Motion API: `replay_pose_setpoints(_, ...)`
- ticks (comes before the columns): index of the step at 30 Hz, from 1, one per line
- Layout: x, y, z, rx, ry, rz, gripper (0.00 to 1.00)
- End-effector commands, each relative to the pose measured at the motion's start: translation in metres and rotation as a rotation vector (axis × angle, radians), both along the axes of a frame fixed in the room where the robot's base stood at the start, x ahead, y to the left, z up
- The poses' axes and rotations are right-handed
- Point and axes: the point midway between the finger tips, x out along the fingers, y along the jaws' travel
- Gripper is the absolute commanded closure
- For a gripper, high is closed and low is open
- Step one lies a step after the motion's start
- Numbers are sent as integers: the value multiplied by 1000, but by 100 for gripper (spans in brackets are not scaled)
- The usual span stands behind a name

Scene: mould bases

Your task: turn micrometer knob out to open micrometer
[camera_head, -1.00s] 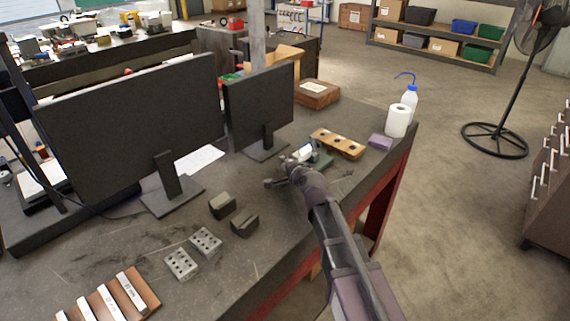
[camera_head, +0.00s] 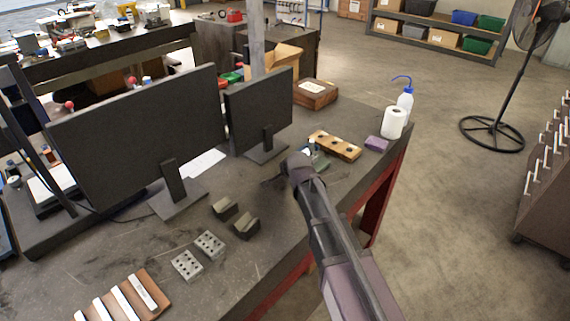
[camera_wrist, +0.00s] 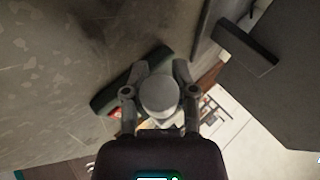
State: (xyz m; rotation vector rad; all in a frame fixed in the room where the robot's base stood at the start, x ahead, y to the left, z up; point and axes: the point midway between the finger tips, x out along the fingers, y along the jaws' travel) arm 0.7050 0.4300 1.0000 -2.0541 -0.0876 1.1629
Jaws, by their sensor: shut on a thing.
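In the wrist view, my gripper (camera_wrist: 158,75) has one finger on each side of a pale round knob end (camera_wrist: 158,95), and is shut on it. This looks like the micrometer knob, seen end-on. A dark green stand piece (camera_wrist: 110,96) shows behind the fingers. In the head view, my wrist covers most of the micrometer and of the gripper. Only part of the greenish stand (camera_head: 319,161) shows beside it on the bench. The micrometer's frame and the gap between its measuring faces are hidden.
Two monitors (camera_head: 140,130) stand left of my arm on the bench (camera_head: 120,265). Dark V-blocks (camera_head: 246,226) sit nearer.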

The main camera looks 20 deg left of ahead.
Motion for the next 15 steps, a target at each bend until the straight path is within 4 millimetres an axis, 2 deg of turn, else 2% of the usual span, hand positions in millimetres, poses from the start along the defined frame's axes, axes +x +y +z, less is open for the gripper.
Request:
replay_pose_setpoints(1, 0, 1, 4, -45, 22, 1, 100)
replay_pose_setpoints(15, -2, -4, -2, -457, 192, 0, 100)
